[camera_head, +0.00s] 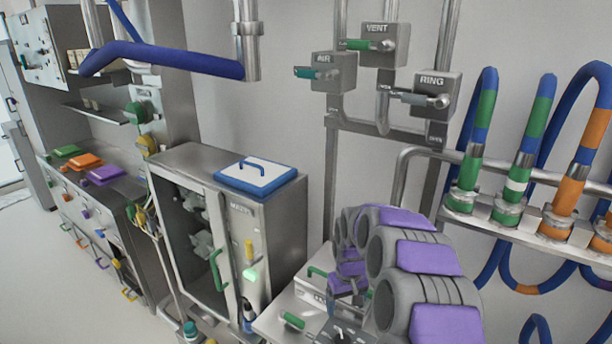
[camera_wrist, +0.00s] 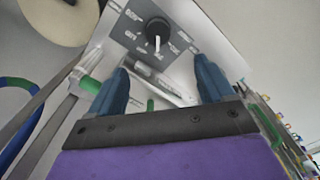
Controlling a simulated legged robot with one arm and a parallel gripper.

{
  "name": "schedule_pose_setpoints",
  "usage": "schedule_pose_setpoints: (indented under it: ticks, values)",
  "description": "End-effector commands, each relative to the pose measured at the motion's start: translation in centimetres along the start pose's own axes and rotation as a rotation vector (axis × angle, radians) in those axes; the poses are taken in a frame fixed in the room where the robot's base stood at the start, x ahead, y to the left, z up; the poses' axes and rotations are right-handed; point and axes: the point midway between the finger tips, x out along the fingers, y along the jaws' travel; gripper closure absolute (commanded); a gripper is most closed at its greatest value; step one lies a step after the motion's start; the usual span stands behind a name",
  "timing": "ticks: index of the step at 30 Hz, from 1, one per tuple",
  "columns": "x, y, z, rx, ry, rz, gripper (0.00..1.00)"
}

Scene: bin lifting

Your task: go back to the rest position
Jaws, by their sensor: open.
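My gripper (camera_wrist: 161,63) shows in the wrist view, its two blue fingers wide apart and nothing held between them. Its purple body and dark front plate fill the bottom of that view. Beyond the fingertips is a light panel (camera_wrist: 205,32) with a round black knob (camera_wrist: 157,32) and a white pointer. In the head view my grey and purple arm (camera_head: 425,262) reaches over a low unit (camera_head: 283,318) at the bottom centre. The arm hides part of this unit, and I cannot make out the fingers there.
A steel cabinet (camera_head: 295,215) with a blue-rimmed white lid (camera_head: 257,177) on top stands left of the arm. Valves labelled AIR (camera_head: 335,72), VENT (camera_head: 378,45) and RING (camera_head: 428,94) are behind. Banded hoses (camera_head: 525,150) stand on the right. A counter (camera_head: 120,190) is far left.

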Motion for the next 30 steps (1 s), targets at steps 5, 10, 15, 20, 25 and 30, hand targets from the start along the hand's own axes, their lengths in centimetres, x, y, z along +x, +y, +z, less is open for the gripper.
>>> schedule_pose_setpoints:
  ticks: [5,10,15,20,25,30]
  values:
    - [-3.2,-1.5,3.4,0.004,-0.007,-0.016,0.19]
    - [-6.4,-3.2,8.0,0.013,-0.021,-0.029,0.19]
    - [-8.8,-4.6,13.1,0.031,-0.044,-0.033,0.19]
    - [-10.6,-5.8,18.2,0.056,-0.063,-0.032,0.19]
    - [-11.6,-6.8,23.9,0.090,-0.086,-0.026,0.19]
    - [-11.9,-7.8,29.7,0.134,-0.114,-0.021,0.19]
